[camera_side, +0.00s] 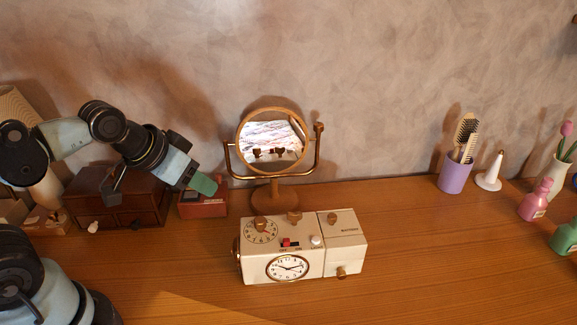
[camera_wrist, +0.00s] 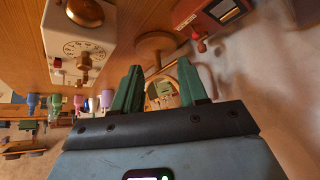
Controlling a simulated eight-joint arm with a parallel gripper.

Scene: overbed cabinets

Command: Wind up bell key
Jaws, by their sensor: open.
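A cream box-shaped clock (camera_side: 290,250) stands on the wooden table with a round clock face (camera_side: 288,268) on its front. Brass knobs show on its top (camera_side: 294,216), its left side (camera_side: 237,246) and its right-hand front (camera_side: 341,272); I cannot tell which is the bell key. In the wrist view the clock (camera_wrist: 68,30) is at upper left, with a large brass knob (camera_wrist: 85,12) and a numbered dial (camera_wrist: 82,47). My gripper (camera_side: 202,185) has green fingers and is above and left of the clock, apart from it. In the wrist view its fingers (camera_wrist: 160,88) are spread and empty.
A round mirror on a stand (camera_side: 273,195) is behind the clock. A small red box (camera_side: 205,206) is below my gripper, and a dark wooden chest (camera_side: 130,208) is left of it. A purple cup with brushes (camera_side: 455,175) and bottles stand at right. Table between is clear.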

